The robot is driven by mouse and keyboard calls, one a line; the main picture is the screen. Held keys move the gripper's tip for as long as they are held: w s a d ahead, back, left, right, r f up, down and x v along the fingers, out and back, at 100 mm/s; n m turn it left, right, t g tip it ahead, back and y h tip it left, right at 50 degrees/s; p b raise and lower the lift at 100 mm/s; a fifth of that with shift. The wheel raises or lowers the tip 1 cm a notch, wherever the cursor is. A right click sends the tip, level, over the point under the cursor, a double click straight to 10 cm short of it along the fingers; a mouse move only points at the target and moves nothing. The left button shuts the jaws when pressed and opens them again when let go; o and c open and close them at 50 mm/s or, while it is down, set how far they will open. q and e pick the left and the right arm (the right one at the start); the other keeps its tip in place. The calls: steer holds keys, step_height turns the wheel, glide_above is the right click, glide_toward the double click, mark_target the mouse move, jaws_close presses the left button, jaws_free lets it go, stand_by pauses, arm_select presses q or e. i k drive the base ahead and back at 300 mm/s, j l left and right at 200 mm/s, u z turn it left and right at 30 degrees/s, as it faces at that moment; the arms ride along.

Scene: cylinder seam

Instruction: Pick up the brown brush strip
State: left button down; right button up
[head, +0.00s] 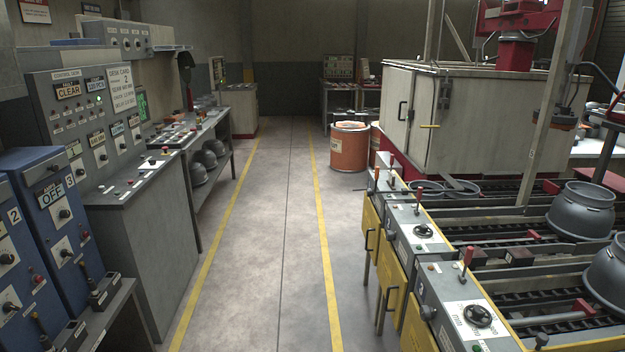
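I cannot make out a brown brush strip in the head view. Small dark parts lie among the conveyor rails at the right, too small to identify. A dark object with a red handle (187,80) stands upright at the far end of the left-hand benches; I cannot tell what it is. Neither of my grippers is in view.
A clear concrete aisle (270,230) runs ahead between yellow lines. Grey control consoles (150,190) and blue cabinets (55,225) line the left. An orange drum (348,150) stands ahead. A conveyor machine with yellow panels (388,265) and grey metal pots (582,212) fills the right.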

mark_target(392, 181)
steer(key=i, duration=2.05)
